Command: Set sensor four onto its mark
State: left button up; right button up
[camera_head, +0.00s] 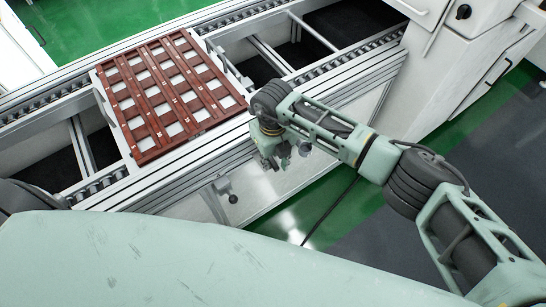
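A red-brown slotted tray (150,143) lies on a pale carrier plate on the conveyor at the upper left. Several pale squares show in rows between its bars, with small light marks on the bars. I cannot tell which, if any, is sensor four or its mark. My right gripper (281,162) points down beside the conveyor's near edge, right of the tray and apart from it. Its fingers are small and dark, and I see nothing clearly held between them. My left gripper is not in view.
The conveyor (330,85) runs diagonally with metal rails and open dark gaps on both sides of the tray. A small clamp lever (228,192) sticks out from its near side. A white machine cabinet (480,40) stands at the upper right. Green floor (300,215) lies below.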

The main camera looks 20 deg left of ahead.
aim_at(273, 162)
grip_shut()
jog(key=shift+w+d+f+n+b, duration=0.15)
jog(key=shift+n+b, duration=0.35)
jog(key=shift+b, duration=0.35)
jog(key=shift+o, duration=1.3)
grip_release()
jog(key=shift+o, duration=0.3)
notch_tip(273, 162, up, 12)
